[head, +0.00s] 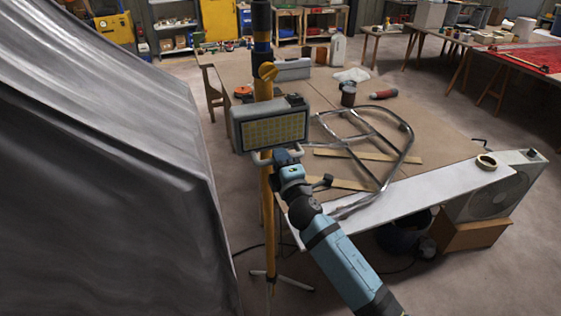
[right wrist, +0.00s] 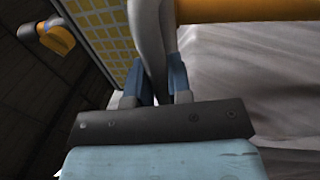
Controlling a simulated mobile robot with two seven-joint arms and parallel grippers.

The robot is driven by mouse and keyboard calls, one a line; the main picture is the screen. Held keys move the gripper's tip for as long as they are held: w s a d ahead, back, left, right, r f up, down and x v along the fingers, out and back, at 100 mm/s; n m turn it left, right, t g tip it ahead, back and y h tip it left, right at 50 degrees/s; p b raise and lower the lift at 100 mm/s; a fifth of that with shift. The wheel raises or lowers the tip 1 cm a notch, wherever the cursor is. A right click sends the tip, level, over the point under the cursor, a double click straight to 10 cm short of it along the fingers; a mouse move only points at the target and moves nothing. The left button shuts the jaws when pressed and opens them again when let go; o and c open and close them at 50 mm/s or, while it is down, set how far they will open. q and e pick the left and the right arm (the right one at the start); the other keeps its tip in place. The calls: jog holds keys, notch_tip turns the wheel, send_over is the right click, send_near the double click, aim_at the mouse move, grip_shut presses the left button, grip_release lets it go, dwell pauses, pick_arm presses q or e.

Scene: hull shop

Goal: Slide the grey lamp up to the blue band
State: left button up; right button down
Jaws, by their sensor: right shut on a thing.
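The grey lamp (head: 242,128), with a yellow light panel, sits on a yellow upright pole (head: 266,190). The blue band (head: 262,46) is round the pole higher up, with a clear gap above the lamp. My left gripper is not in view.
A large grey sheet-covered shape (head: 95,170) stands close on the left. A workbench (head: 440,140) behind the pole carries a bent tube frame (head: 402,155), a jar and tools. A fan heater (head: 497,190) stands at right. The pole's tripod feet (head: 280,281) and a cable are on the floor.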

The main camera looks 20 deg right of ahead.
jog(key=shift+r, duration=0.55)
jog(key=shift+d, duration=0.1)
jog(key=c, duration=1.1)
grip_release()
jog(key=shift+f, duration=0.1)
jog(key=shift+s+f, duration=0.2)
jog(key=shift+s, duration=0.1)
jog(key=s+b, duration=0.1)
jog(key=s, duration=0.3)
jog(key=s+f+b, duration=0.1)
jog(key=s, duration=0.3)
jog(key=s+f+b, duration=0.1)
jog(key=s, duration=0.4)
jog(key=shift+d+f, duration=0.1)
jog(key=shift+d, duration=0.1)
